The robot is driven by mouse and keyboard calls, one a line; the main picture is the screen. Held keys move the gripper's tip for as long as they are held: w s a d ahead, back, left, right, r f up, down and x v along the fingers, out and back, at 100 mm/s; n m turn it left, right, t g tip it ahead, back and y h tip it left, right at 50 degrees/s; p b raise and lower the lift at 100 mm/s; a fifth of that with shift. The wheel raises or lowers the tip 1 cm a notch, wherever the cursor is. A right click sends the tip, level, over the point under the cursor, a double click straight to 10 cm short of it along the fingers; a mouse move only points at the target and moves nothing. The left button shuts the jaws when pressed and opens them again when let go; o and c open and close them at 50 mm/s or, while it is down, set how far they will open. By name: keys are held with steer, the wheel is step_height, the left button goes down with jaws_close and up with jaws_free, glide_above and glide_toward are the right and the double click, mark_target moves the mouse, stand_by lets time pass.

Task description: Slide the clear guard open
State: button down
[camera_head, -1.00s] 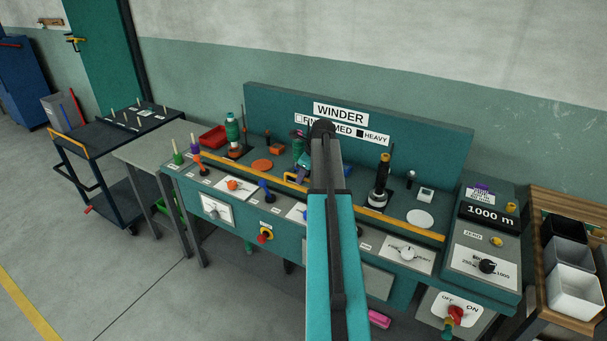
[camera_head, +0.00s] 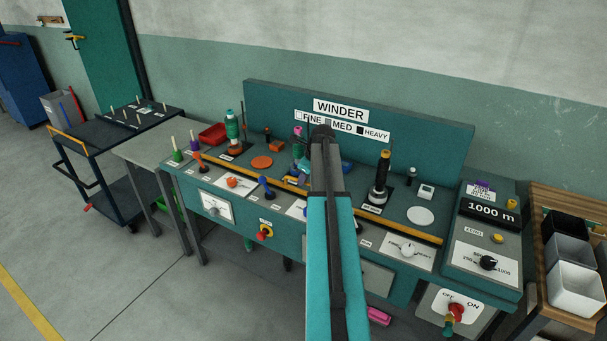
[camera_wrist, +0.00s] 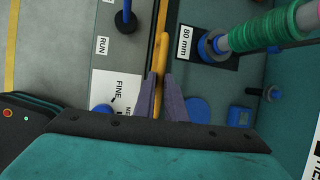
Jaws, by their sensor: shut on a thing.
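The clear guard's see-through panel cannot be made out against the bench. A yellow bar (camera_wrist: 161,52) runs down to my gripper (camera_wrist: 161,98) in the wrist view, and the two grey-purple fingers are shut on it. A long yellow rail (camera_head: 400,226) runs along the front of the winder (camera_head: 340,120) in the head view. There my arm covers the middle of the winder and most of my gripper, so the grip shows only in the wrist view.
A green spool (camera_wrist: 262,28) on a post by the 80 mm label stands right of my gripper in the wrist view. A blue-knobbed lever (camera_wrist: 126,20) stands to the left. A black-and-yellow post (camera_head: 381,180) and the 1000 m display (camera_head: 490,216) lie right of my arm.

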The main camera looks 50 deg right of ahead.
steer(key=shift+f, duration=0.5)
steer(key=c, duration=1.8)
jaws_free()
steer(key=shift+r, duration=0.2)
steer(key=shift+b+v, duration=1.1)
steer(key=shift+v, duration=5.7)
steer(key=shift+a, duration=0.1)
